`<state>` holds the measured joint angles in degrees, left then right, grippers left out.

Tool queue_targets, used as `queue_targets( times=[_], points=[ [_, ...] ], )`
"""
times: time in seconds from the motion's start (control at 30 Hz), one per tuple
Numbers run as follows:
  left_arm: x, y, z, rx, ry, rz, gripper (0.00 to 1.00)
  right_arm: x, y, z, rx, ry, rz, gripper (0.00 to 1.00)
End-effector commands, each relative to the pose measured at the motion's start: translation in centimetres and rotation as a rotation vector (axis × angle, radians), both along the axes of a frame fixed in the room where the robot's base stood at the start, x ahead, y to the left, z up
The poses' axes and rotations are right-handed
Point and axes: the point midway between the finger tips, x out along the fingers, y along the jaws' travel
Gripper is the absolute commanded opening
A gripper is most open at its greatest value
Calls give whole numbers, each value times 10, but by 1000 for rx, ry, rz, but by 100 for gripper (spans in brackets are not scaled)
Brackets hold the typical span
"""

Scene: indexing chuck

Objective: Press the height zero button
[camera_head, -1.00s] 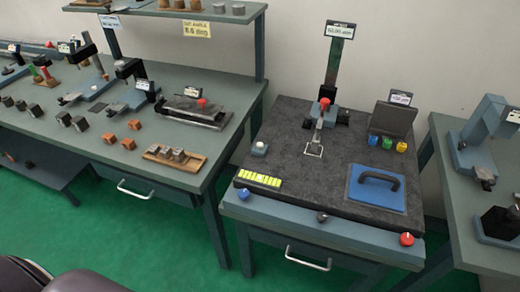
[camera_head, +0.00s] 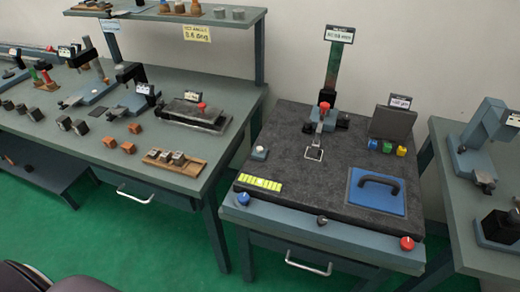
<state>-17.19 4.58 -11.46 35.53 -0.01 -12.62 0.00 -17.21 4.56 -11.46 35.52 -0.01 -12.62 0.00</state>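A height gauge with a dark green column (camera_head: 334,68) stands at the back of a dark speckled surface plate (camera_head: 285,208). A small display (camera_head: 340,34) tops the column; its digits are too blurred to read. Neither of my grippers is in view.
A blue pad with a dark handle (camera_head: 377,190) lies at the plate's right. A yellow-green strip (camera_head: 259,183) lies at its front left. Blue (camera_head: 242,198) and red (camera_head: 407,243) knobs line the front edge. Side benches (camera_head: 200,92) carry fixtures and blocks. The plate's middle is clear.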

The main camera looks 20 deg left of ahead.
Motion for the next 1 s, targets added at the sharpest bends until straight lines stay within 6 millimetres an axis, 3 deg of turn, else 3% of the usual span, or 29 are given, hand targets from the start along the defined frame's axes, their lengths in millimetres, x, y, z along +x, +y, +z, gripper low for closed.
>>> queue_targets(
  times=[0.1, 1.0],
  points=[
    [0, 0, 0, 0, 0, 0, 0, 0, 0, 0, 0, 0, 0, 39],
    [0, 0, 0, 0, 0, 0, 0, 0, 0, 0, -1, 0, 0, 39]
  ],
)
